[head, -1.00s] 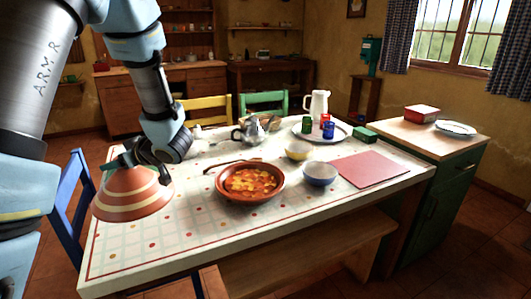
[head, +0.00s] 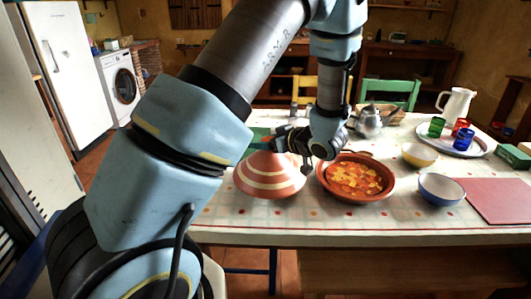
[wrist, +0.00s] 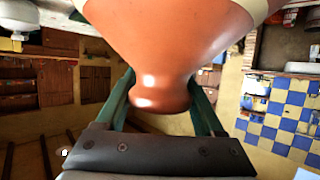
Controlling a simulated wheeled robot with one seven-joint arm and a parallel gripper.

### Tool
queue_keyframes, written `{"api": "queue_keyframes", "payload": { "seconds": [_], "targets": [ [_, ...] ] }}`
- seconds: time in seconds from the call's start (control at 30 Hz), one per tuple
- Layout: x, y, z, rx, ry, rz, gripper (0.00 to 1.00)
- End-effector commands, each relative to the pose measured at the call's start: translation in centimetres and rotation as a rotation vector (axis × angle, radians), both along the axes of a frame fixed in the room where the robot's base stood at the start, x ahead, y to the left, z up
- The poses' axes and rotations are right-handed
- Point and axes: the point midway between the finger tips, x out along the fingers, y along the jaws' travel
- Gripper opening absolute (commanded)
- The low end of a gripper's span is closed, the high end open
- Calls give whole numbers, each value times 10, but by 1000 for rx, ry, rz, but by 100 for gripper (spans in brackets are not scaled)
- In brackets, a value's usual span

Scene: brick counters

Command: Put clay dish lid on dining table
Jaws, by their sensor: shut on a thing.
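The clay dish lid (head: 270,180) is a terracotta cone with cream stripes. In the head view it is over the left part of the dining table (head: 235,213), just left of the clay dish of stew (head: 356,181). I cannot tell whether its rim touches the table. My gripper (head: 266,149) is shut on the lid's knob. In the wrist view the two green fingers of my gripper (wrist: 165,103) flank the narrow neck of the lid (wrist: 165,50). The fingertips are partly hidden behind it.
A white-and-blue bowl (head: 441,187), a yellow bowl (head: 419,155) and a red mat (head: 498,203) lie to the right. A teapot (head: 370,122) and a tray (head: 470,147) with cups and a white jug (head: 456,106) stand behind. My arm hides the table's left end.

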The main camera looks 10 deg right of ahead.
Motion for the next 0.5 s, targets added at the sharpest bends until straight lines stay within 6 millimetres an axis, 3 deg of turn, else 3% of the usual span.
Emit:
{"api": "queue_keyframes", "payload": {
  "seconds": [0.23, 0.5],
  "targets": [
    [0, 0, -31, 4, 1, -1, 0],
    [0, 0, -39, 0, -2, 0, 0]
  ]
}}
